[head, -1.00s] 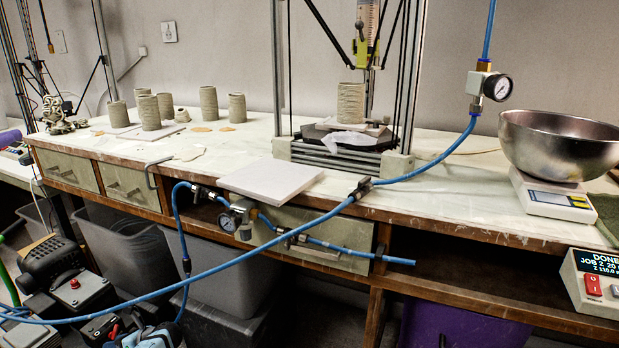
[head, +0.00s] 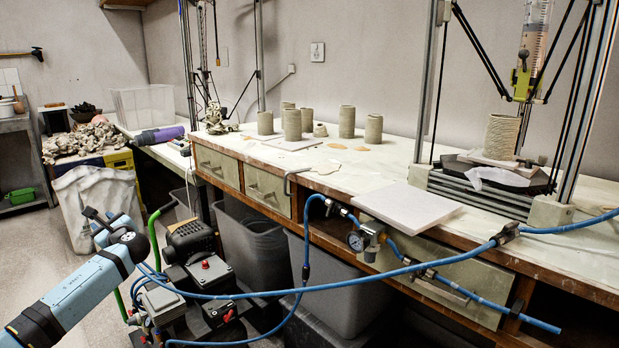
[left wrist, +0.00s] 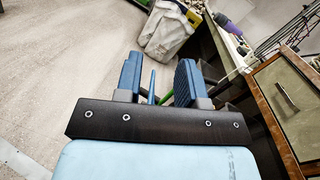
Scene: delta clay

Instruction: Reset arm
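My left arm comes in from the lower left of the head view, light blue with black joints, raised over the floor left of the bench. My left gripper is small and partly hidden by my own wrist there. In the left wrist view the left gripper (left wrist: 158,82) shows two blue finger pads standing well apart. Nothing is held between them; only floor and background show through the gap. My right arm and gripper show in neither view.
A workbench (head: 350,185) carries several clay cylinders and a white tile (head: 408,206). A blue hose (head: 400,272) crosses in front of it. A compressor (head: 190,243) and grey bins (head: 250,240) stand below. Floor (head: 30,265) at the left is open.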

